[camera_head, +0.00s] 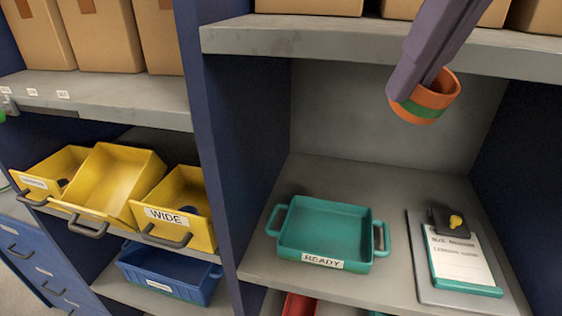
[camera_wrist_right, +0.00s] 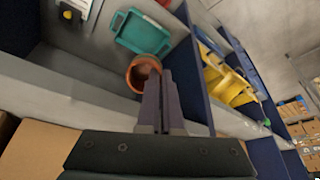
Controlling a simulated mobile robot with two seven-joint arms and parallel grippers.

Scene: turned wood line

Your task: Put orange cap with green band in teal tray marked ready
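The orange cap with a green band (camera_head: 427,112) is in the air above the shelf, right of the teal tray, with its open side up and tilted. My right gripper (camera_head: 418,88) is shut on the cap's wall, one finger outside and the other apparently inside. In the right wrist view the cap (camera_wrist_right: 135,84) hangs at the tips of the gripper's fingers (camera_wrist_right: 161,80). The teal tray marked READY (camera_head: 290,262) stands on the shelf, empty, lower and to the left of the cap. It also shows in the right wrist view (camera_wrist_right: 120,38). My left gripper is not in view.
A clipboard (camera_head: 460,262) with a black and yellow item lies right of the tray. An upper shelf edge (camera_head: 350,40) and a blue upright (camera_head: 215,130) border the bay. Yellow bins (camera_head: 115,180) and a blue bin (camera_head: 170,275) stand to the left.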

